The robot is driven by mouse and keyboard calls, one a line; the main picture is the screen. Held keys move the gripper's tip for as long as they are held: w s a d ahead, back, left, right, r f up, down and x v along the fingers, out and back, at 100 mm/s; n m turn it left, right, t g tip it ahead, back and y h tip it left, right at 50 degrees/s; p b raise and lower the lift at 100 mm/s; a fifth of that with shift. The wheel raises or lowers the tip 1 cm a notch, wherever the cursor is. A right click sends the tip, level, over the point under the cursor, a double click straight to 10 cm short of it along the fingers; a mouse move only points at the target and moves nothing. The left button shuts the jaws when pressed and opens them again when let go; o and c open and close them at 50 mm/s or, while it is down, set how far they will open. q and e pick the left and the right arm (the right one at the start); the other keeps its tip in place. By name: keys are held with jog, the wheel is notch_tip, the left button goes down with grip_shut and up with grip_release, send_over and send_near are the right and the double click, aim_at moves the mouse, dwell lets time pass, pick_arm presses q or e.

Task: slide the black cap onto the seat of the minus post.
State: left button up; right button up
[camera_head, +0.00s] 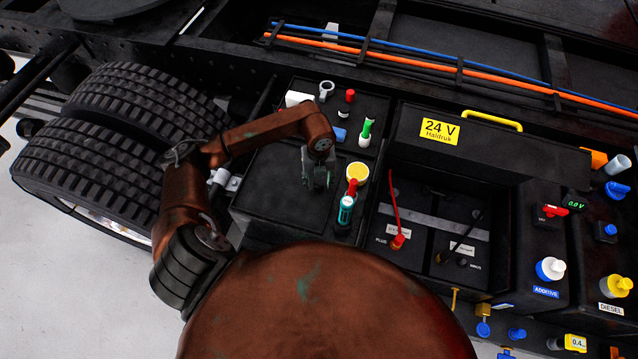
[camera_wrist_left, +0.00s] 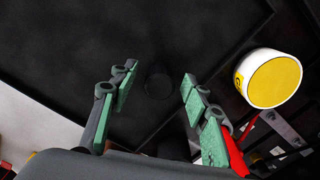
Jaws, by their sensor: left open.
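My left gripper (camera_head: 317,184) is open and points down over a black flat-topped surface in the head view. In the left wrist view its green-padded fingers (camera_wrist_left: 160,88) stand wide apart. A dark, short round thing (camera_wrist_left: 160,82) shows faintly between and beyond the fingertips; it looks like the black cap, but it barely stands out from the black surface. It is not touched by the fingers. The minus post (camera_head: 461,262) is a small dark stub beside the MINUS label in the open battery box, right of the gripper. My right gripper is not in view.
A yellow-topped white tin (camera_head: 357,173) and a teal bottle with a red top (camera_head: 347,206) stand close right of the gripper. The plus post's red cap (camera_head: 398,241) has a red cable. The open 24 V lid (camera_head: 480,150) rises behind the battery box.

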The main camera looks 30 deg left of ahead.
aim_at(319, 182)
pick_arm(q)
jog(key=shift+f, duration=0.3)
jog(key=shift+c, duration=0.4)
jog(key=c, duration=0.9)
jog(key=shift+o, duration=0.2)
jog(key=shift+r, duration=0.1)
notch_tip(319, 182, up, 10)
jog(key=shift+b, duration=1)
jog(key=o, duration=0.3)
grip_shut()
